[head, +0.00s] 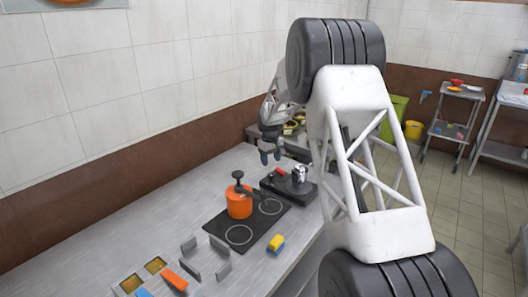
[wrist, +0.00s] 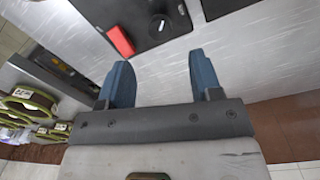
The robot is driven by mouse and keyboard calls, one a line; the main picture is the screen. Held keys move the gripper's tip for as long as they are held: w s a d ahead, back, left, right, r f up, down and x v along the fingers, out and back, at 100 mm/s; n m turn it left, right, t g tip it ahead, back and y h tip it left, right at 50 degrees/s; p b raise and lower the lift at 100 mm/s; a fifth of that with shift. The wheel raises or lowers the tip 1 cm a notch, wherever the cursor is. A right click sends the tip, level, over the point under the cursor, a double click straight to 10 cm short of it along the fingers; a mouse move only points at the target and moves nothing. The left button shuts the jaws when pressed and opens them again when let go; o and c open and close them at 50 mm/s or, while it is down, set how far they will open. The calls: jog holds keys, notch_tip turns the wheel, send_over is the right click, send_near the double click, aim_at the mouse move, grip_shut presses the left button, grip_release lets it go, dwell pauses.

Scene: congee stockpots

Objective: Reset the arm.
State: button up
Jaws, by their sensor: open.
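My gripper (head: 270,155) hangs above the far end of the metal counter (head: 130,240) in the head view, left of my large white arm link. In the wrist view my gripper (wrist: 149,82) shows two blue-grey fingers spread apart with nothing between them. Below and beyond the fingers lie a black appliance (wrist: 150,20) and a red block-like part (wrist: 120,41) on it. The same black appliance (head: 277,187) stands on the counter in the head view, just beneath and to the right of the gripper. My arm hides part of the counter's right side.
An orange pot (head: 239,205) with a black handle stands on a black two-ring hob (head: 241,236). A yellow and blue sponge (head: 276,243), grey upright holders (head: 190,245) and an orange block (head: 175,279) lie nearer. A tiled wall bounds the counter's left.

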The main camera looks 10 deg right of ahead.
jog(key=shift+s+r, duration=0.4)
jog(key=shift+r, duration=0.15)
jog(key=s+r+m, duration=0.1)
jog(key=s+r, duration=0.6)
jog(key=s, duration=0.3)
jog(key=s+d+r+m+t, duration=0.1)
jog(key=s+r, duration=0.5)
jog(key=s, duration=0.5)
jog(key=s+r+m, duration=0.1)
jog(key=s+r, duration=0.6)
jog(key=s, duration=0.3)
jog(key=s+f+m+t, duration=0.1)
jog(key=s+f+m, duration=0.1)
jog(key=s, duration=3.2)
jog(key=shift+s+d+f+m, duration=0.2)
jog(key=shift+d+m, duration=0.1)
jog(key=shift+d, duration=0.1)
